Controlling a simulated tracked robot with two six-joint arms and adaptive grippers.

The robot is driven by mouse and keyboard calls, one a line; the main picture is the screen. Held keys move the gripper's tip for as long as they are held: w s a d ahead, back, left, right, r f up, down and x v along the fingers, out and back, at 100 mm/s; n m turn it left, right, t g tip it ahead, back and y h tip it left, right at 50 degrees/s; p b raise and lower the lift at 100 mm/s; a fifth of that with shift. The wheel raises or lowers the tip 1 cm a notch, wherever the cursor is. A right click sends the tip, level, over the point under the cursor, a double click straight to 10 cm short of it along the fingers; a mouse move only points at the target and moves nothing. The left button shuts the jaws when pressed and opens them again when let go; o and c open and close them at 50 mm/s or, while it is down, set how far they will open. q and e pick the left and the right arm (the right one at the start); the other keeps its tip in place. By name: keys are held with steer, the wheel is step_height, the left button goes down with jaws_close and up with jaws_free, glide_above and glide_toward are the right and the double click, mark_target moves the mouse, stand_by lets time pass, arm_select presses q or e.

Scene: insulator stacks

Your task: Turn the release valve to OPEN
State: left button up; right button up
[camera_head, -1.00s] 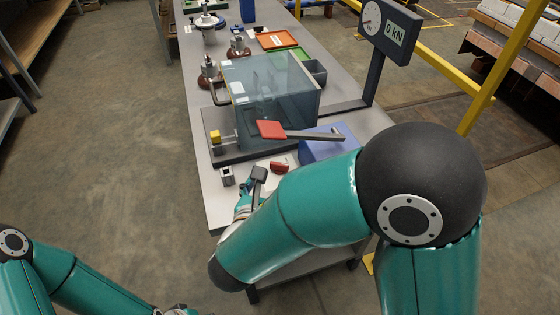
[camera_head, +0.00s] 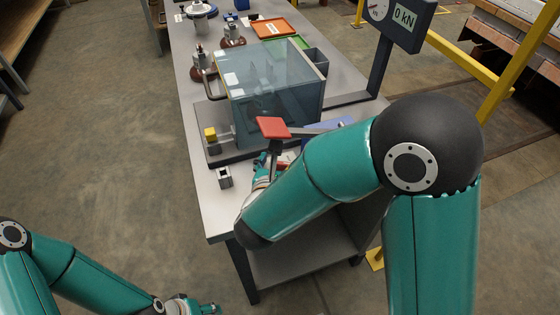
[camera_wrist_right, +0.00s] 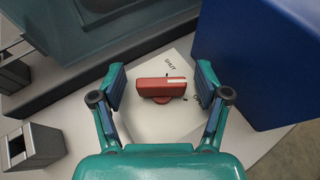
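The release valve's red handle (camera_wrist_right: 168,87) sits on a pale plate in the right wrist view, lying roughly crosswise with a white mark towards its right end. "SHUT" is printed above it. In the head view my right gripper (camera_head: 268,163) is at the bench's near end, and the valve is mostly hidden. My left gripper (camera_head: 205,308) is low at the bottom edge, its fingers unclear.
A blue block (camera_wrist_right: 255,65) stands close right of the valve. A lever with a red grip (camera_head: 273,127) reaches over the area. A clear-walled box (camera_head: 275,95) stands behind, and a small grey square socket (camera_head: 224,178) is to the left. A gauge (camera_head: 400,18) reads 0 kN.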

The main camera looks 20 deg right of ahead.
steer(key=c, duration=1.1)
steer(key=shift+m+g+h, duration=0.4)
steer(key=shift+m+h, duration=0.3)
steer(key=shift+c, duration=0.2)
steer(key=shift+m+g+h, duration=0.6)
steer(key=shift+m+h, duration=0.1)
steer(key=shift+m, duration=0.1)
steer(key=o, duration=1.2)
steer(key=v, duration=0.7)
steer(key=shift+s+a+r, duration=0.1)
steer(key=shift+s+a, duration=0.05)
